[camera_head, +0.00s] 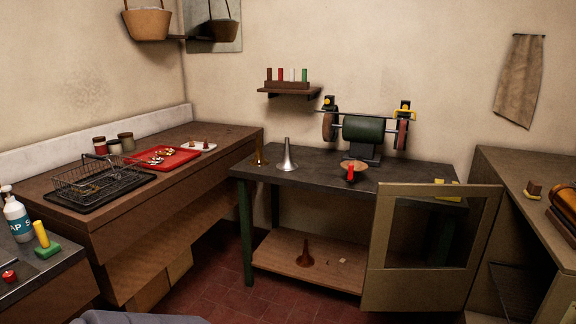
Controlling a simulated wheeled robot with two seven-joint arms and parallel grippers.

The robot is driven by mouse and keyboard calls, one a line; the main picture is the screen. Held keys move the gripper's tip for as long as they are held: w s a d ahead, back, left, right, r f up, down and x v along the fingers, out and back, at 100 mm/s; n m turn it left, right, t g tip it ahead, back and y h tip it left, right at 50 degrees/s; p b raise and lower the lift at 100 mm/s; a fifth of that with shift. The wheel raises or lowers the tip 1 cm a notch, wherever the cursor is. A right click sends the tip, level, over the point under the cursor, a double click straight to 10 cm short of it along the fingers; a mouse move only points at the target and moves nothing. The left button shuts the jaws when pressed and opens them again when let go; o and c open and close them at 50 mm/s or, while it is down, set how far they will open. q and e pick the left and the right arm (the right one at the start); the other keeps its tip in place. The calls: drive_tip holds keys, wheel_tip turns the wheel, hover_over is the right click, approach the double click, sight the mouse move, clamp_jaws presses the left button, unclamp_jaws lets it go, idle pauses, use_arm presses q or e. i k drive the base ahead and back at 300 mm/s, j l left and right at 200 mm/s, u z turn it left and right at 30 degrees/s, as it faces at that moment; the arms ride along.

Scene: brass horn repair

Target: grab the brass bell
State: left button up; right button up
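Three flared, bell-shaped horn pieces show. A dark golden-brown bell (259,155), which looks like brass, stands upright with its wide end down near the left end of the dark workbench top (320,187). A silver-coloured bell (287,158) stands just right of it. A reddish-brown bell (304,256) stands upright on the wooden lower shelf (275,257) of the same bench; its metal is hard to tell. Neither of my grippers is in view.
A green bench grinder (367,132) stands at the back of the workbench. An open framed cabinet door (378,290) blocks the bench's right front. A wooden counter (225,137) with a wire basket (97,178) and a red tray (180,156) runs along the left. Red tiled floor (215,295) is clear before the bench.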

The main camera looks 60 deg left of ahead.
sight(258, 160)
drive_tip(key=u, duration=2)
drive_tip(key=i+j+z, duration=0.25)
drive_tip(key=i, duration=0.25)
drive_tip(key=i+j+z, duration=0.25)
drive_tip(key=i, duration=0.25)
